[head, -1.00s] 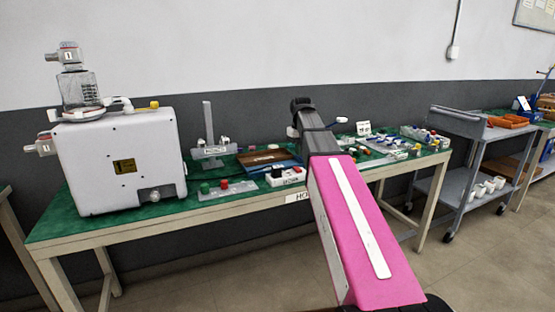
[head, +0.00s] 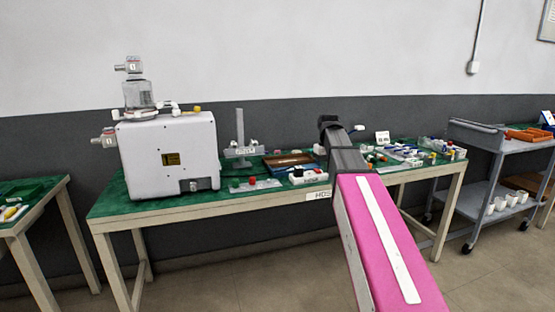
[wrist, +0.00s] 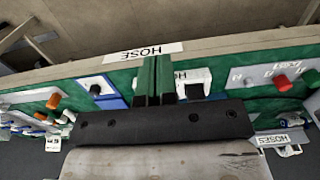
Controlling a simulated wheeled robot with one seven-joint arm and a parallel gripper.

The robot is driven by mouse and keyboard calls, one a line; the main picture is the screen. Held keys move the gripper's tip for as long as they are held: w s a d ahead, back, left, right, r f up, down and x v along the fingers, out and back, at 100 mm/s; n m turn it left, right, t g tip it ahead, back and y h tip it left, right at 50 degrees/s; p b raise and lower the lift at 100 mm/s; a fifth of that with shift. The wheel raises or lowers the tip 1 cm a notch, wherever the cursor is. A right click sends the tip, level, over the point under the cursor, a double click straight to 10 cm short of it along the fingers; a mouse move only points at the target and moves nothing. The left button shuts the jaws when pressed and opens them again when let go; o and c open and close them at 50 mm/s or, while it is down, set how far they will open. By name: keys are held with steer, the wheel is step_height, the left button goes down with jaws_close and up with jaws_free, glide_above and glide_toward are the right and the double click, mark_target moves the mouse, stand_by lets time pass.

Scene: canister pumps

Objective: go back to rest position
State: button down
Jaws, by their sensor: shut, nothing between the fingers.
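My gripper (wrist: 154,82) shows in the wrist view as two green fingers pressed together with nothing between them. It is over the workbench near the front edge, by a HOSE label (wrist: 144,53) that appears upside down. In the head view my pink and grey arm reaches forward over the green-topped workbench (head: 140,212), and the fingers are hidden there. The white canister pump (head: 170,150) stands on the bench's left end, well left of my arm.
A brown tray (head: 290,160) and small coloured parts lie on the bench around my arm. A second green-topped table (head: 40,212) is at the left and a grey cart (head: 478,132) at the right. Floor (head: 270,280) shows clear in front of the bench.

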steer(key=s+f+m, duration=0.1)
steer(key=s+f, duration=0.6)
steer(key=f, duration=0.4)
steer(key=s+f+m, duration=0.1)
steer(key=s+f, duration=0.6)
steer(key=f, duration=0.4)
steer(key=s+f+m, duration=0.1)
steer(key=s+f, duration=0.6)
steer(key=f, duration=0.4)
steer(key=shift+f+m, duration=0.3)
steer(key=w+r+t, duration=0.1)
steer(key=w+r, duration=0.6)
steer(key=w, duration=0.4)
steer(key=w+r+n, duration=0.1)
steer(key=w+r, duration=0.6)
steer(key=r, duration=0.4)
steer(key=w+r+n+t, duration=0.1)
steer(key=w+r, duration=0.7)
steer(key=r, duration=0.4)
steer(key=w+r+n+t+y, duration=0.1)
steer(key=w+r, duration=0.6)
steer(key=r, duration=0.5)
steer(key=shift+w+d+n, duration=0.15)
steer(key=shift+d+n, duration=0.15)
